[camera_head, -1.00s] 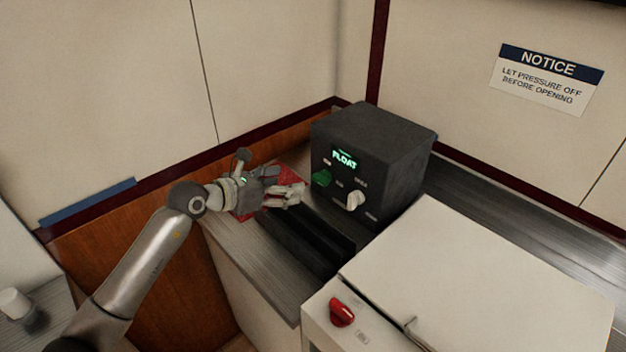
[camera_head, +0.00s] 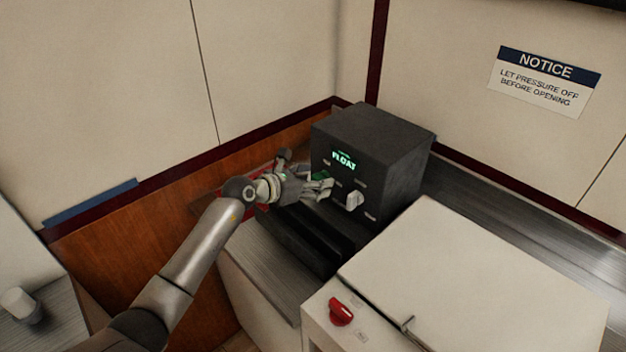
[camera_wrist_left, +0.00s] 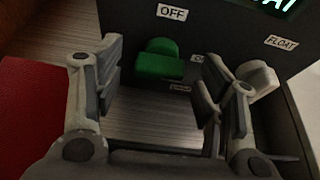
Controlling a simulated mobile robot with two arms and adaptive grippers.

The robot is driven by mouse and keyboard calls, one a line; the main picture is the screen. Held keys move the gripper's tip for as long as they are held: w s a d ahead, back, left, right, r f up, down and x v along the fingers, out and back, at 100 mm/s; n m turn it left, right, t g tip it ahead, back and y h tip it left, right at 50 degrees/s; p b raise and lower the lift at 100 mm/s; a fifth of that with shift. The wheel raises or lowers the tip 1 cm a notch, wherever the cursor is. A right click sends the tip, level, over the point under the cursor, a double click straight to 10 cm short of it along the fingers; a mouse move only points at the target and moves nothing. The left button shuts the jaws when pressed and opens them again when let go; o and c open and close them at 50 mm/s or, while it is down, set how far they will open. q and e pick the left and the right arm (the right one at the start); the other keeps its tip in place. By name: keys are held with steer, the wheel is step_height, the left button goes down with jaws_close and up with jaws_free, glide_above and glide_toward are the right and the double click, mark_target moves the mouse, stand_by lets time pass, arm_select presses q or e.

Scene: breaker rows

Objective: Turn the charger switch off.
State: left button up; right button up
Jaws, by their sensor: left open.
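The charger is a dark box (camera_head: 385,136) with a lit green display (camera_head: 344,161) reading FLOAT. Its green switch knob (camera_wrist_left: 159,60) shows in the left wrist view under an OFF label (camera_wrist_left: 172,12). A white knob (camera_head: 354,201) sits to the right of it on the same face; it also shows in the left wrist view (camera_wrist_left: 258,78). My left gripper (camera_head: 326,184) is at the charger's front face. Its fingers are open, and in the wrist view the green knob lies ahead between them, seemingly not gripped. In the head view the gripper mostly hides the green knob. My right gripper is not in view.
A black ribbed block (camera_head: 310,238) lies in front of the charger. A white cabinet (camera_head: 480,275) with a red knob (camera_head: 340,311) stands at the front right. A red mat (camera_wrist_left: 32,125) lies left of the gripper. Walls close off the back.

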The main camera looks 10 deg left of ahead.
arm_select(q)
steer(key=shift+c, duration=0.5)
steer(key=c, duration=0.9)
steer(key=shift+n, duration=0.3)
steer(key=shift+w+a+f+n+g+h+b, duration=0.1)
steer(key=shift+n+g+h+b, duration=0.15)
steer(key=shift+n+h+b, duration=0.35)
steer(key=shift+w+a+n+g+h+b, duration=0.1)
steer(key=shift+a+n+g+h+b, duration=0.15)
steer(key=shift+n+h, duration=0.4)
steer(key=shift+f+n+g+h+b, duration=0.1)
steer(key=shift+n+g+h+b, duration=0.1)
steer(key=shift+n+h+b, duration=0.45)
steer(key=shift+n+y, duration=0.3)
steer(key=o, duration=1)
steer(key=shift+r, duration=0.1)
